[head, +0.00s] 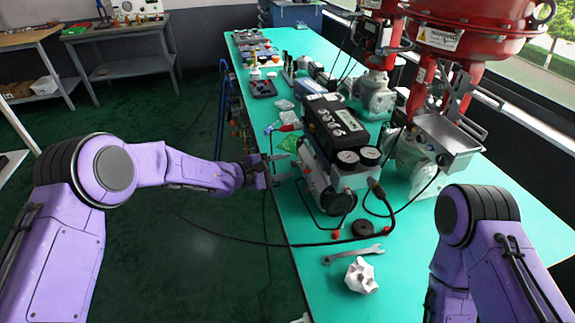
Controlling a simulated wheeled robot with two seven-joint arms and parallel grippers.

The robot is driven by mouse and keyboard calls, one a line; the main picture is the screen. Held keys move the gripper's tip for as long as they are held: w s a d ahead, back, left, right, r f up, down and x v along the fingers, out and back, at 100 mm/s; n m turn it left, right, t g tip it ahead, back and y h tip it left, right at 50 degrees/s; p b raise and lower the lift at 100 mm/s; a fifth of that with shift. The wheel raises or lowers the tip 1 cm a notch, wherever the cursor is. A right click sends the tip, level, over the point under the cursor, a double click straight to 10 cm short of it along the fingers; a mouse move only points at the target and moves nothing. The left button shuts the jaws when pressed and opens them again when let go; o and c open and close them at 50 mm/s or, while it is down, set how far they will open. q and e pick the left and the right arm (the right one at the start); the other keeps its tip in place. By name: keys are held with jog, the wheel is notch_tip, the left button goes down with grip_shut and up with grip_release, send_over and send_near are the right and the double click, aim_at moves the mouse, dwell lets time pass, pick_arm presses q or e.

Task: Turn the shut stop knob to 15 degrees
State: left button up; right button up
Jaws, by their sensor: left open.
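The valve positioner (325,118), a black box with white lettering, stands on the green table (300,262). Two round gauges (348,157) sit at its near end, above a grey cylindrical part. I cannot make out the shut stop knob or its angle. My left gripper (287,169) is open and empty, pointing right at the positioner's left side over the table's left edge.
A wrench (353,254), a white lobed part (361,276) and a dark round disc (362,227) lie near the front. A black cable loops beside the positioner. Red valve actuators (470,35) stand behind right. Small parts and trays (262,88) fill the far table.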

pick_arm(q)
jog(key=shift+x, duration=0.9)
grip_shut()
jog(key=shift+s+f+m+t, duration=0.1)
jog(key=shift+f+m+t, duration=0.1)
jog(key=shift+m+t, duration=0.3)
jog(key=shift+f+m+h+b, duration=0.2)
jog(key=shift+m+h+b, duration=0.2)
jog(key=shift+m+b, duration=0.55)
jog(key=shift+r+m+t+b, duration=0.1)
jog(key=shift+m+t+b, duration=0.35)
jog(key=shift+m, duration=0.4)
